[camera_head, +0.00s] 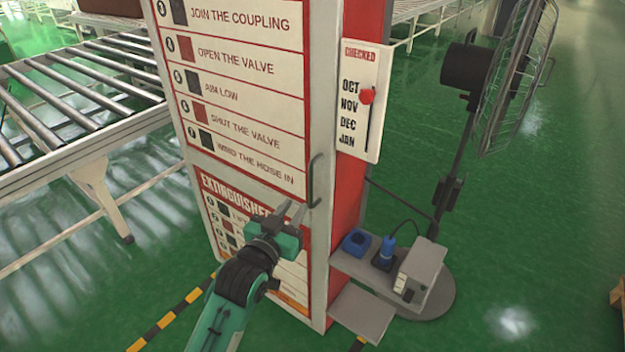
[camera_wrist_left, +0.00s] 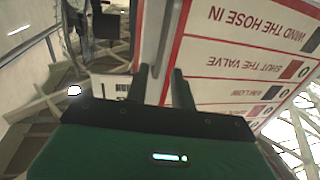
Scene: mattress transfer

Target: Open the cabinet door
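The cabinet is a tall red and white one. Its door (camera_head: 240,80) carries printed hose and extinguisher instructions and looks closed. A dark, bow-shaped handle (camera_head: 315,181) stands upright near the door's right edge. My left gripper (camera_head: 293,208) is in front of the door, just left of and slightly below the handle, fingers apart and pointing toward it. In the left wrist view the gripper (camera_wrist_left: 160,72) shows two separated fingers, with the cabinet's edge beyond them and the door panel (camera_wrist_left: 240,52) to the right. I cannot tell whether the handle lies between the fingers. My right gripper is not in view.
A roller conveyor (camera_head: 75,95) stands left of the cabinet. A card with month names (camera_head: 362,95) is on the red side. A low shelf (camera_head: 345,265) with blue items and a grey box (camera_head: 420,270) sits right, near a fan stand (camera_head: 450,185). Green floor is open further right.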

